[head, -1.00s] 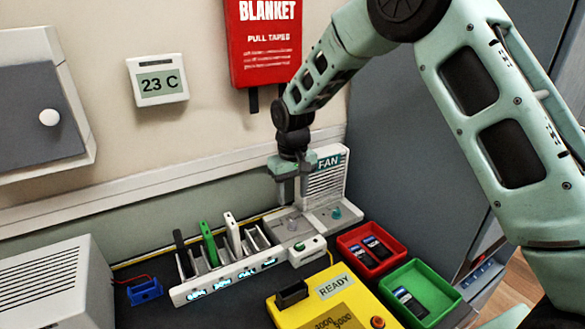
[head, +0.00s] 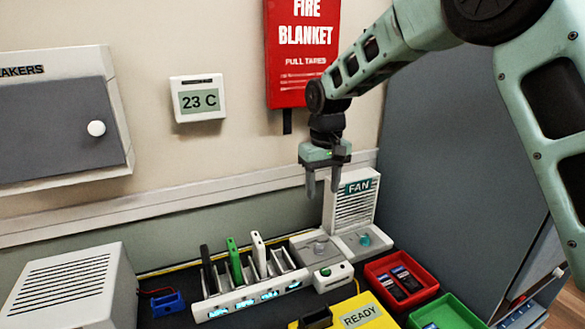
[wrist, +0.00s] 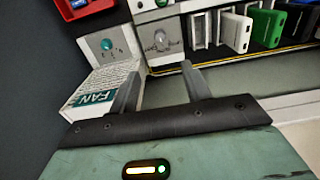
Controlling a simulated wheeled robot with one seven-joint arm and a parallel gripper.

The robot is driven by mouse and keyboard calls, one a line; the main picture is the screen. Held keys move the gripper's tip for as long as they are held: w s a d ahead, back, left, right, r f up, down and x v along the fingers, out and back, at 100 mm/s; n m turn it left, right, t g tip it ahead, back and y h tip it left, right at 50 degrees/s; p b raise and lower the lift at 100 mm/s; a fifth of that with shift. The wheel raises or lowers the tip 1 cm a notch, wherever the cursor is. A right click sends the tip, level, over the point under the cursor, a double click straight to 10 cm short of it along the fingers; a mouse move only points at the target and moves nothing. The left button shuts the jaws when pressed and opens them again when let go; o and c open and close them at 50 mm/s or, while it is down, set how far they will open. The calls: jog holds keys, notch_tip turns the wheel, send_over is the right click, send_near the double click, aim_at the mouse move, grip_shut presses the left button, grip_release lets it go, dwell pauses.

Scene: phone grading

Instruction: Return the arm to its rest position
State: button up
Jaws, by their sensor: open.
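My gripper (head: 324,186) is open and empty in the head view. It hangs in the air with its fingers pointing down, above the bench and by the left side of the white fan unit (head: 351,204). In the wrist view my gripper (wrist: 155,85) shows two parted fingers with nothing between them. The fan unit (wrist: 103,93) is just beyond the left finger there. My arm reaches in from the upper right of the head view.
A white rack (head: 251,299) holds black, green and white phones upright. A red tray (head: 402,291) holds dark items beside a green tray (head: 447,314). A yellow READY device (head: 345,318) stands in front. A red fire blanket pouch (head: 303,55) hangs on the wall behind my arm.

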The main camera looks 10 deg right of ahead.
jog(key=s+a+r+n, duration=0.1)
jog(key=s+a, duration=0.2)
jog(key=s, duration=0.4)
jog(key=s+a+r+n+y, duration=0.1)
jog(key=s+a, duration=0.2)
jog(key=s, duration=0.4)
jog(key=s+a+n, duration=0.1)
jog(key=s+a, duration=0.2)
jog(key=s, duration=0.4)
jog(key=s+d+f+n, duration=0.2)
jog(key=s, duration=1.2)
jog(key=shift+s+d, duration=0.3)
jog(key=shift+d, duration=0.05)
